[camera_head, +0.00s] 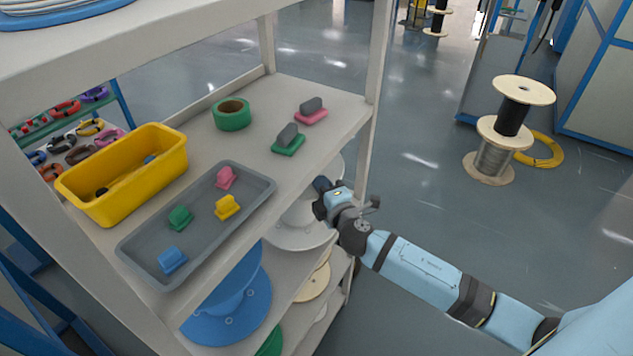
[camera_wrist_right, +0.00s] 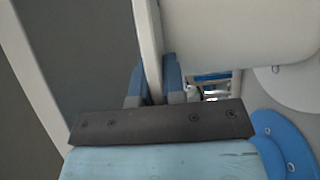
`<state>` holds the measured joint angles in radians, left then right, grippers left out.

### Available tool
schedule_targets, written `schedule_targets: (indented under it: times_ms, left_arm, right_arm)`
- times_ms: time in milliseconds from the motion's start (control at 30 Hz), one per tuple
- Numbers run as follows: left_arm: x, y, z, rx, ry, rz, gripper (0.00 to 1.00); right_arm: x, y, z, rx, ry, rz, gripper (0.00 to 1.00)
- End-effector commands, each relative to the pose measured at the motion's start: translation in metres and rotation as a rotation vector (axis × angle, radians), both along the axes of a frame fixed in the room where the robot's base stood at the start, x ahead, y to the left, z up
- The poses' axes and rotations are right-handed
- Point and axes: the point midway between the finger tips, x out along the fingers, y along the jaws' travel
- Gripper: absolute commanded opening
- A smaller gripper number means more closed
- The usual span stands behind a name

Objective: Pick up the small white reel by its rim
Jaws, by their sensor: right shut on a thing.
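The reel's thick drum shows to the right of the rim. I cannot tell whether the reel still rests on its shelf. My left gripper is not in view.
A blue reel (camera_head: 232,300) is at lower left of the white one. A rack post (camera_head: 376,75) stands close behind my gripper.

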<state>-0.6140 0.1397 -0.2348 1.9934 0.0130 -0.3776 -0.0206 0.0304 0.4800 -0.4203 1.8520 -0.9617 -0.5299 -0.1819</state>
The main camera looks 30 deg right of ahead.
Motion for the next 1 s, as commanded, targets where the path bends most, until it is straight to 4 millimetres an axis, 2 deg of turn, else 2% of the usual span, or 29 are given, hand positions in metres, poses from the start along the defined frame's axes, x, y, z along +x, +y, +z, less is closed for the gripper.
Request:
schedule_targets:
  times_ms: [400, 600, 800, 1000]
  left_arm:
    - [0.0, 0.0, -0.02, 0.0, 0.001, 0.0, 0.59]
    - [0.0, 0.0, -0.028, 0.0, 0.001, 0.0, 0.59]
    - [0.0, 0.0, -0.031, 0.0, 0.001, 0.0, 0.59]
    - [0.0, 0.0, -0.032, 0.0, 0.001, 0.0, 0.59]
  right_arm:
    - [-0.087, 0.002, -0.002, 0.0, 0.0, 0.001, 0.0]
    - [-0.12, 0.003, -0.001, 0.0, -0.001, 0.0, 0.0]
    - [-0.139, 0.004, 0.0, 0.001, -0.002, 0.0, 0.0]
    - [-0.146, 0.004, 0.002, -0.001, -0.003, 0.0, 0.0]
